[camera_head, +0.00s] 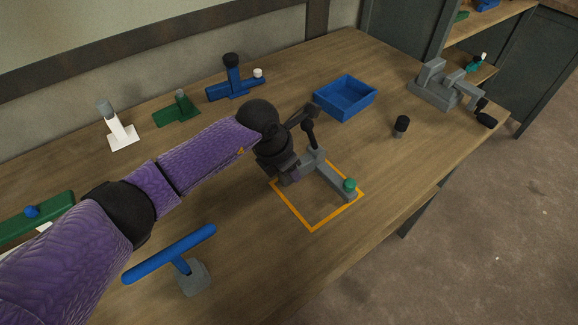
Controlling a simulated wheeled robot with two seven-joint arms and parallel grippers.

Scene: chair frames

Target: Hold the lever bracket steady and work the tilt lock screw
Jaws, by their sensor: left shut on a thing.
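The grey lever bracket (328,180) stands at the orange square outline (310,229) on the table. It has a dark upright lever (309,135) and a green knob (349,185) at its near right end, which I take for the tilt lock screw. My left gripper (291,171) reaches in from the left and is shut on the back left part of the bracket. Its wrist and fingers hide part of that end. The green knob is clear of the gripper. My right gripper is not in view.
A blue tray (345,98) and a small black knob (401,126) lie beyond the bracket. A grey fixture (445,86) stands at the far right. A blue T-shaped part on a grey base (193,278) is at front left. Blue, green and white stands line the back. The front right table is clear.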

